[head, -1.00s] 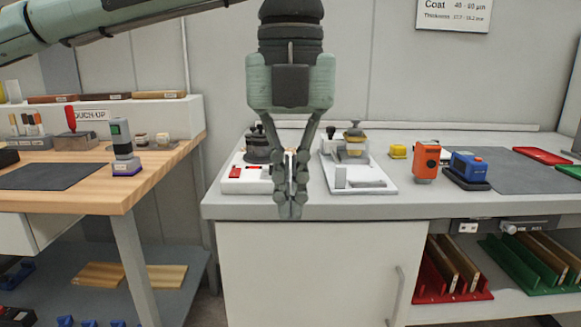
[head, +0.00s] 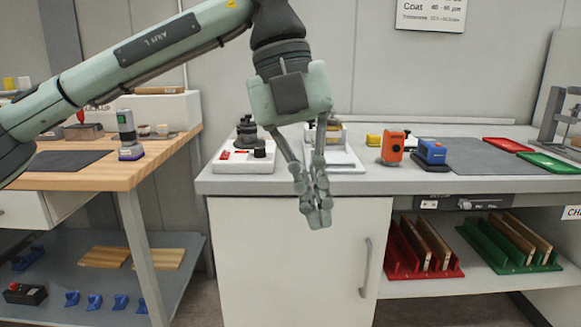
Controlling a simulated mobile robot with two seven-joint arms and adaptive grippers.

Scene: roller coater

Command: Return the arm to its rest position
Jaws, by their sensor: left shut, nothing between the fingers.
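My left arm comes in from the upper left, and its gripper (head: 319,220) hangs in front of the grey bench (head: 490,183), tilted, with the fingertips below the level of the bench top. The fingers are shut and hold nothing. They appear in front of the cabinet door (head: 290,265). My right gripper is not in view.
On the grey bench are a white base with a dark device (head: 246,133), an orange device (head: 393,147), a blue device (head: 431,151), and red (head: 507,145) and green (head: 552,163) trays. A wooden bench (head: 180,150) stands left. Red (head: 430,272) and green racks (head: 515,262) hold panels below.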

